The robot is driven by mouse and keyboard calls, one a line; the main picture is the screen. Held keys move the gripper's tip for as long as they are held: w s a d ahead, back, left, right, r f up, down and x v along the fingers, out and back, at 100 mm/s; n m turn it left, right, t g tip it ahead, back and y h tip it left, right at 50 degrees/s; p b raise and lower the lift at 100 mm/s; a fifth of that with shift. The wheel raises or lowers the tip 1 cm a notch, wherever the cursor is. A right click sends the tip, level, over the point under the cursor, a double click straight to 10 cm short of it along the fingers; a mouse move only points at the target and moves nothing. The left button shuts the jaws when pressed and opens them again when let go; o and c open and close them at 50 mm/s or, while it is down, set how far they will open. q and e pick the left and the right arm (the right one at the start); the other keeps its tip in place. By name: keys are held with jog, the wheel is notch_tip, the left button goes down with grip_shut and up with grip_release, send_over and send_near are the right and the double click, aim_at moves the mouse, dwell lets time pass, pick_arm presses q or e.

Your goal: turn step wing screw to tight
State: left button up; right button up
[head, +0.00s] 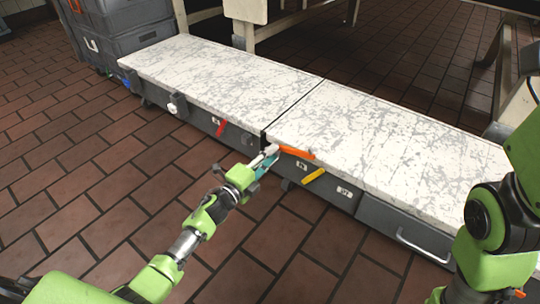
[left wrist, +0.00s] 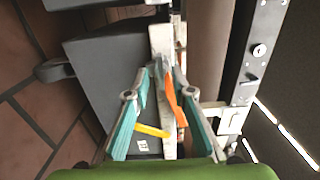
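The step is a long dark grey bench with a speckled pale top (head: 350,135), split by a seam near its middle. An orange lever-like piece (head: 297,153) sticks out at the top front edge by the seam; it also shows in the left wrist view (left wrist: 172,98). A yellow piece (head: 314,175) and a red piece (head: 221,129) are on the front face. I cannot tell which piece is the wing screw. My left gripper (head: 272,152) is at the front edge beside the orange piece. Its teal fingers are apart in the left wrist view (left wrist: 163,72), with the orange piece between them in the picture; contact is unclear.
A whitish knob (head: 178,105) and a drawer handle (head: 424,246) are on the front face. Dark grey crates (head: 120,25) stand at the far left end. My right arm is at the right edge. Brick floor (head: 90,195) in front of the step is clear.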

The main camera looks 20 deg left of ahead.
pick_arm(q)
jog(key=v, duration=1.2)
jog(key=shift+r, duration=0.15)
